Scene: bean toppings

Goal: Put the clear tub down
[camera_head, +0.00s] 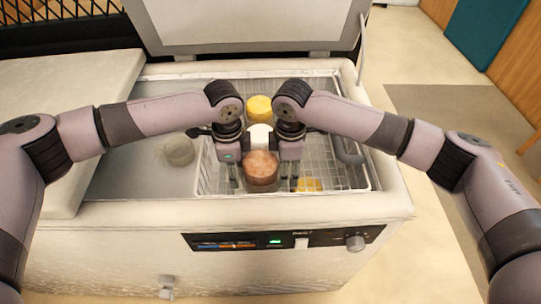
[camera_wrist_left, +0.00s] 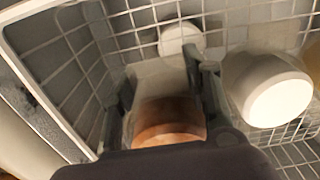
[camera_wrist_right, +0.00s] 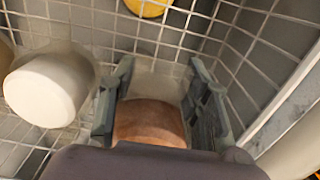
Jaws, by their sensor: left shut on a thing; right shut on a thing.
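The clear tub (camera_head: 261,170) with brown contents is between my two grippers, over the wire basket of the freezer. Its brown surface also shows in the left wrist view (camera_wrist_left: 168,122) and the right wrist view (camera_wrist_right: 148,122). My left gripper (camera_head: 233,180) is shut on its left side. My right gripper (camera_head: 294,180) is shut on its right side. The tub looks about upright. I cannot tell whether its base touches the basket floor, as the base is hidden.
A white tub (camera_head: 260,136) stands just behind, and a yellow-topped tub (camera_head: 259,107) farther back. Another yellow thing (camera_head: 308,185) lies at the front right of the basket (camera_head: 335,165). A pale round thing (camera_head: 180,150) is to the left. The freezer lid (camera_head: 245,20) is up.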

